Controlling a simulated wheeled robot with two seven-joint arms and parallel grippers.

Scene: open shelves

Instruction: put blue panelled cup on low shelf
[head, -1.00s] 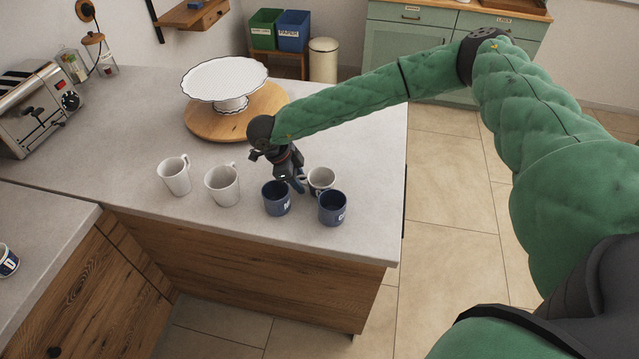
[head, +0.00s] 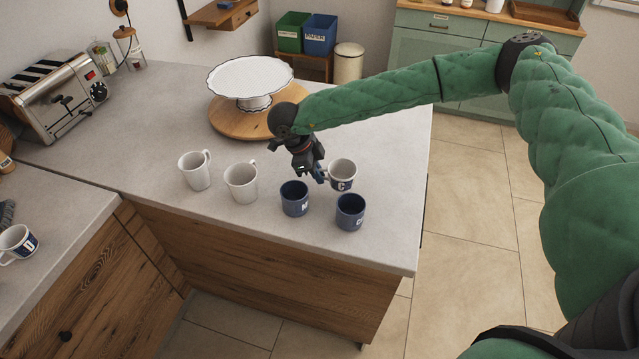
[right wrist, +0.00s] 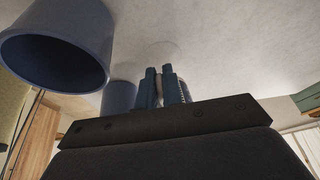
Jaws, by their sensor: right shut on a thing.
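The blue panelled cup (head: 342,176), white with a blue lettered panel, is at the right end of the island counter (head: 230,290), behind two dark blue cups. My right gripper (head: 320,173) is at its left side and shut on it, seemingly by the handle. The cup looks upright and slightly raised, but its base is hard to judge. In the right wrist view the fingers (right wrist: 164,88) are close together with a pale sliver between them. My left gripper is out of view. I cannot tell which surface is the low shelf.
Dark blue cups (head: 295,199) and (head: 350,211) stand close in front. White mugs (head: 195,171) and (head: 240,182) stand left. A cake stand (head: 250,78) is behind my wrist. A small wooden wall shelf (head: 215,15) is at the back. Another panelled cup (head: 17,243) is far left.

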